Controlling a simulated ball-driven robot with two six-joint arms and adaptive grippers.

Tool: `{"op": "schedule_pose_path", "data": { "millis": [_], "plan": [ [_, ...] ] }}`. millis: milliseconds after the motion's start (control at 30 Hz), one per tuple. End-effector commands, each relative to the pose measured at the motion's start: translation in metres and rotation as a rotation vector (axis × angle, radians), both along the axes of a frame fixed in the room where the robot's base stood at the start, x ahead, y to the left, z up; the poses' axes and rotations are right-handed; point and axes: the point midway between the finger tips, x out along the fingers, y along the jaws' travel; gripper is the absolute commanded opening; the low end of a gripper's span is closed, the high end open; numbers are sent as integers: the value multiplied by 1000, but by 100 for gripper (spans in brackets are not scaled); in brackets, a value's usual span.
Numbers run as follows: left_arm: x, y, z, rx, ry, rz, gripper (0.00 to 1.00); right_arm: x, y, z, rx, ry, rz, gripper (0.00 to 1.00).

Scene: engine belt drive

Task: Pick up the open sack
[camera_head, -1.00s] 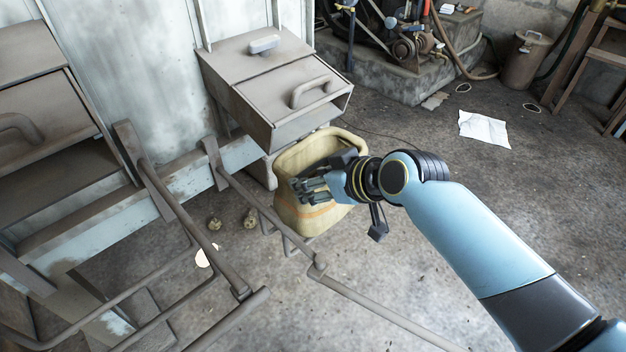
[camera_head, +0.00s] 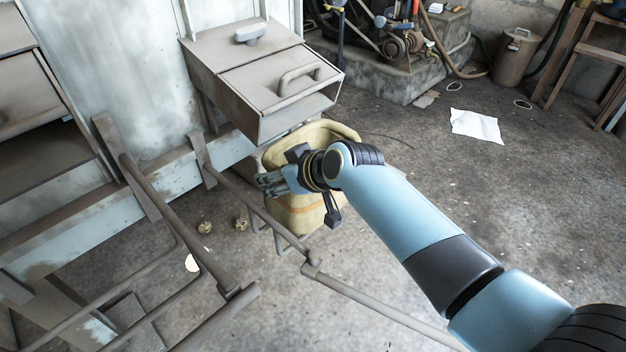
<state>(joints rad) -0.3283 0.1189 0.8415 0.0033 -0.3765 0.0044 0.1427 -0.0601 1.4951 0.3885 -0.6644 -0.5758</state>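The open sack (camera_head: 340,133) is pale yellow with an orange band low on its side. It stands upright on the floor under the front of a grey metal box. My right gripper (camera_head: 268,184) reaches over the sack from the right, with its fingers pointing left at the sack's left edge. The gripper and wrist hide much of the sack's mouth and front. The fingers look spread, with nothing visible between them. I cannot tell whether they touch the sack. My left gripper is not in view.
The grey metal box (camera_head: 245,70) with a handle hangs just above and behind the sack. Metal rails (camera_head: 262,215) run in front and left of it. The floor at right is mostly clear.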

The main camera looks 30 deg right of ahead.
Motion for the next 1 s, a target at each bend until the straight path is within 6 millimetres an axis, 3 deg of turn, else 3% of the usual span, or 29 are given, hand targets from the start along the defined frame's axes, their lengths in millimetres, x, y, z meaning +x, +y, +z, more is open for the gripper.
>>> {"op": "schedule_pose_path", "data": {
  "millis": [33, 333, 1000],
  "plan": [
    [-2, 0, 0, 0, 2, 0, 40, 0, 0, 0, 0, 0, 0, 38],
    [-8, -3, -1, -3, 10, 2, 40, 0, 0, 0, 0, 0, 0, 0],
    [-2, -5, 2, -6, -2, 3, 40, 1, 0, 7, 2, -3, -1, 0]
  ]
}}
